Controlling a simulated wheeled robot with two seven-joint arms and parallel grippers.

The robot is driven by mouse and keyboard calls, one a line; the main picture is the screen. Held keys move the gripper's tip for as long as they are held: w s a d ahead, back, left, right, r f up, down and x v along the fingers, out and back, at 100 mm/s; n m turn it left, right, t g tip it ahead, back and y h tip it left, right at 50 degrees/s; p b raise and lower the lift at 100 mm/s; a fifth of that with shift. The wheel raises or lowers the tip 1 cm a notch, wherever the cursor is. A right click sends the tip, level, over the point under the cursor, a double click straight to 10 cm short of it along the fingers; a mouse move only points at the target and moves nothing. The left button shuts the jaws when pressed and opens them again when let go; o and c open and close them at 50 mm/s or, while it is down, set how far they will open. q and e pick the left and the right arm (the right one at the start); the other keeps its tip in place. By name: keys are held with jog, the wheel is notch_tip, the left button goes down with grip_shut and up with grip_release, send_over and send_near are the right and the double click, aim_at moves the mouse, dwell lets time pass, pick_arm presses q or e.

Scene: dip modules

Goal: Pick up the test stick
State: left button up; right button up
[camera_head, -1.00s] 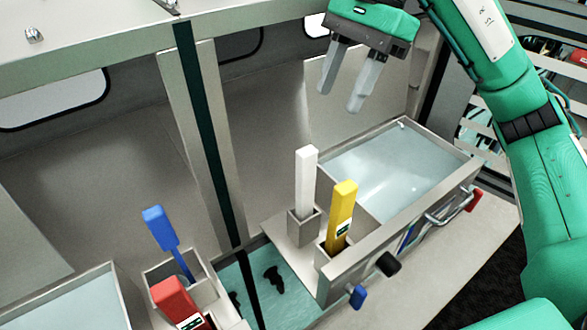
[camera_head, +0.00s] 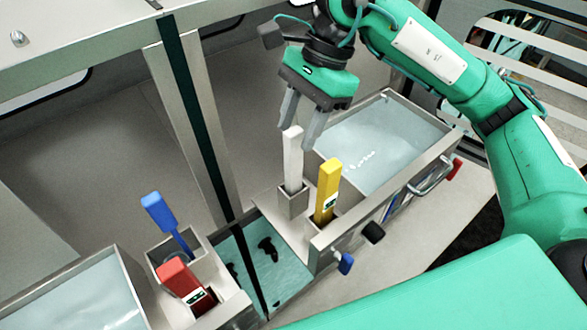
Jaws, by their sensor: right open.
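Which stick is the test stick cannot be told from its look. A white stick (camera_head: 292,160) stands upright in a square metal holder to the right of the dark post. A yellow stick (camera_head: 327,190) with a dark green label stands in a holder just right of it. A blue stick (camera_head: 160,216) leans in a holder at the left, and a red stick (camera_head: 183,284) with a label stands in front of it. My right gripper (camera_head: 299,132) is open, pointing down, its fingers on either side of the white stick's top. Contact cannot be told. My left gripper is not in view.
A water-filled metal basin (camera_head: 446,141) lies right of the holders, and another (camera_head: 122,262) at the lower left. A teal-floored channel (camera_head: 290,268) with dark pieces runs between. A dark vertical post (camera_head: 190,120) stands left of my right gripper. Valve handles (camera_head: 373,233) stick out in front.

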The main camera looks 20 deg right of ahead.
aim_at(293, 176)
jog(key=p+x, duration=0.1)
jog(key=x, duration=0.1)
jog(key=shift+s+a+f+p, duration=0.1)
jog(key=shift+a+f+p, duration=0.15)
jog(key=shift+a+p, duration=0.15)
jog(key=shift+a+f, duration=0.1)
jog(key=shift+f, duration=0.35)
grip_shut()
